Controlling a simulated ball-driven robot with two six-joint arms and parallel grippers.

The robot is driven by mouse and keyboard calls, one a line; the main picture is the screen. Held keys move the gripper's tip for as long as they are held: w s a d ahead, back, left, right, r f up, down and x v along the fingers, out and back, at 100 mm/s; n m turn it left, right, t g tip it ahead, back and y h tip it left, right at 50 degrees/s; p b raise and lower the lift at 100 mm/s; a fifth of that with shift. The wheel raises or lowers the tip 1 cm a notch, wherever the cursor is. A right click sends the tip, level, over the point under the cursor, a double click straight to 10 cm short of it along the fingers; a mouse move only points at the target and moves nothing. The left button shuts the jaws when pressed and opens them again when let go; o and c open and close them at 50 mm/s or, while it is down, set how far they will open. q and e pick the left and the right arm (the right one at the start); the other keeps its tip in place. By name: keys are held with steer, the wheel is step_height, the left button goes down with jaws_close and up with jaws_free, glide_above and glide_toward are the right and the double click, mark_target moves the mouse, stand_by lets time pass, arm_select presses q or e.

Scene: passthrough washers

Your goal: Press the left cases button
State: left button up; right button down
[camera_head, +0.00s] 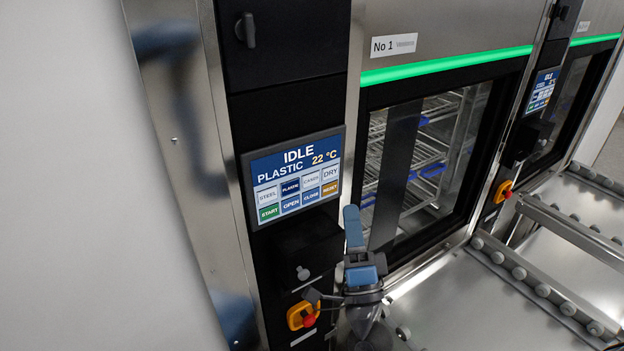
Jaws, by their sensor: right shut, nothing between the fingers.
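The left washer's control screen (293,178) is lit and reads IDLE, PLASTIC, 22 °C. Its cases button (311,181) is a pale tile in the upper row, between the dark blue plastic button (290,187) and the pale dry button (330,173). My right gripper (353,212) is shut and empty, with its blue fingers pointing up. In the picture it stands just right of and below the screen, in front of the door's lower left. No contact with the screen shows. The cases button is not covered. My left gripper is not in view.
An orange switch with a red knob (308,320) sits low on the left panel, close to my right gripper. The left washer's glass door (465,170) shows racks inside. A second screen (542,90) is on the right washer. Roller rails (540,288) run at lower right.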

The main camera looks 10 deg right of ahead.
mark_target(311, 179)
steer(key=w+a, duration=0.3)
steer(key=w, duration=0.5)
steer(key=shift+w, duration=0.15)
steer(key=shift+w+a, duration=0.15)
stand_by(2.1)
steer(key=shift+w+a, duration=0.1)
steer(key=shift+w, duration=0.15)
